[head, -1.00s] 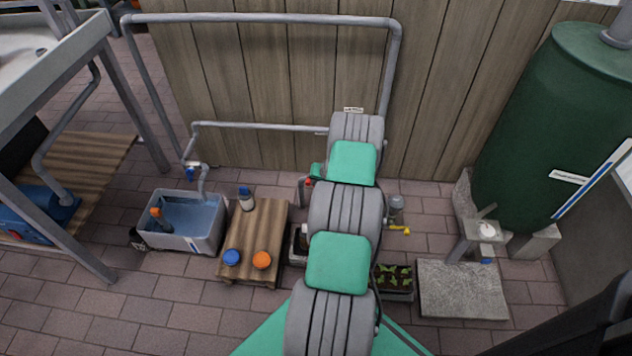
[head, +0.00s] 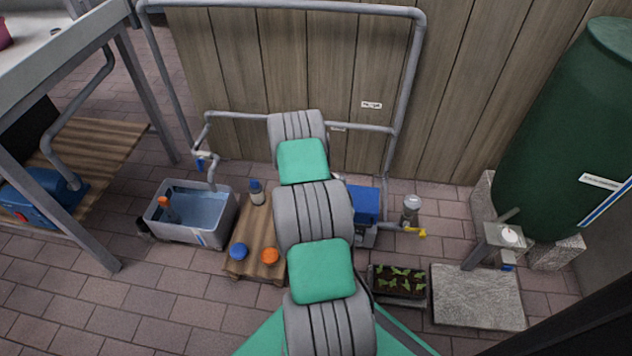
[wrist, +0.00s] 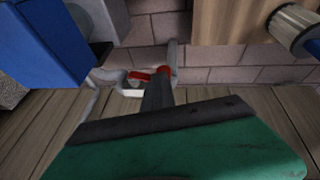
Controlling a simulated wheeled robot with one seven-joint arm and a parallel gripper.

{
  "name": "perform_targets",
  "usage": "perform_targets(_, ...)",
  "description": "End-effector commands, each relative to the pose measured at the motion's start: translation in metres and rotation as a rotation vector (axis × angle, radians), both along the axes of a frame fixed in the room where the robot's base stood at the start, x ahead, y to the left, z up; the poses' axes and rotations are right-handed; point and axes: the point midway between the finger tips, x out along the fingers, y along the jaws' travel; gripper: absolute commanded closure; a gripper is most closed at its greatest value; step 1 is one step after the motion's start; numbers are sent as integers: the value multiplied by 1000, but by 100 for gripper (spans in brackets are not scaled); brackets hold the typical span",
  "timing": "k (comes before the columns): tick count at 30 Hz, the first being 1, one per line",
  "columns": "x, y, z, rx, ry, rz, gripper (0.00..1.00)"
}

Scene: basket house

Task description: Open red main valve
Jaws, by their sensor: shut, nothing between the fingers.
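The red valve handle (wrist: 143,76) shows in the wrist view, on a grey pipe just beyond my fingertips. A round red part sits at its right end, on the pipe. My gripper (wrist: 158,92) is shut and empty, its dark fingers pointing at the red part. The fingertips overlap the red part in the picture; I cannot tell whether they touch it. In the head view my arm hides the gripper and the red valve.
A blue-topped box (head: 362,205) stands close by, at the upper left in the wrist view (wrist: 40,40). A wooden pallet (head: 258,222) carries a bottle (head: 257,193) and blue and orange caps. A water tub (head: 190,228) and a planter (head: 398,302) stand nearby.

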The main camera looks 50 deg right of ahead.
Motion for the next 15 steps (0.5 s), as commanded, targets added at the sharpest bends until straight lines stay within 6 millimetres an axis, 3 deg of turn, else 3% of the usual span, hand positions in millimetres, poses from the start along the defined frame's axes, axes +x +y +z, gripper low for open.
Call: perform_targets(15, 12, 9, -23, 1, -1, -1, 100)
